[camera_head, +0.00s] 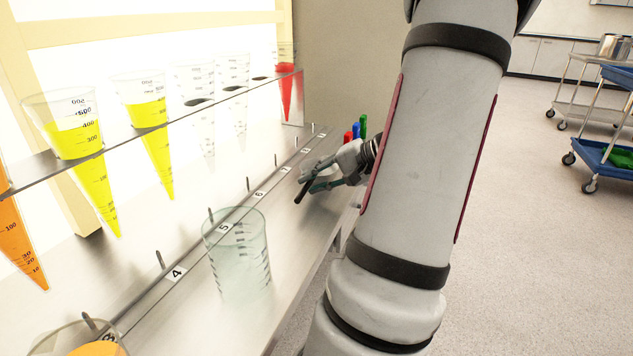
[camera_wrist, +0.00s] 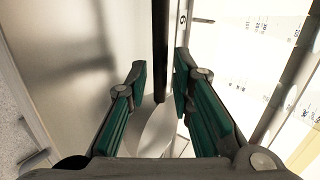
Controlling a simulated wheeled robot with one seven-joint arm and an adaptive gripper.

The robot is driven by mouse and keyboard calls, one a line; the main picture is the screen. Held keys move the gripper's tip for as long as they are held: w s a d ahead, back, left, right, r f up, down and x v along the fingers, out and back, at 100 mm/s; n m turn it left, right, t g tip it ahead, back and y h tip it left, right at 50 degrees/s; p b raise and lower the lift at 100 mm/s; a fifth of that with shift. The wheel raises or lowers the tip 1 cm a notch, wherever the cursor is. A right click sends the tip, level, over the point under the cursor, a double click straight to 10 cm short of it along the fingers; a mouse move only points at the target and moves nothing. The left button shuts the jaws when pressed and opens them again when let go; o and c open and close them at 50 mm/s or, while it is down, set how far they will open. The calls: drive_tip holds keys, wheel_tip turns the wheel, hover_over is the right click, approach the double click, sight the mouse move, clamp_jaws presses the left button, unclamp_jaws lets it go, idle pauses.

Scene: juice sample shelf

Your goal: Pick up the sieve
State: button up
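My gripper (camera_head: 309,181) reaches over the metal ledge in the head view, in front of the shelf. A short dark rod (camera_head: 301,193), which looks like the sieve's handle, shows at its fingertips. In the wrist view the gripper (camera_wrist: 160,85) is open, with green-padded fingers apart. The dark handle (camera_wrist: 160,45) runs between the fingertips, with a narrow gap visible on each side. A pale rounded shape (camera_wrist: 158,127) lies below it between the fingers; it may be the sieve's bowl, but I cannot tell.
A clear beaker (camera_head: 237,262) stands on the numbered ledge (camera_head: 190,310). Cones with yellow (camera_head: 93,165), orange and red (camera_head: 287,85) juice hang in the clear shelf above. Red, blue and green items (camera_head: 355,130) stand beyond my gripper. Carts (camera_head: 605,150) are at the right.

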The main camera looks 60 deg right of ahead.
drive_tip(key=shift+x, duration=1.05)
clamp_jaws()
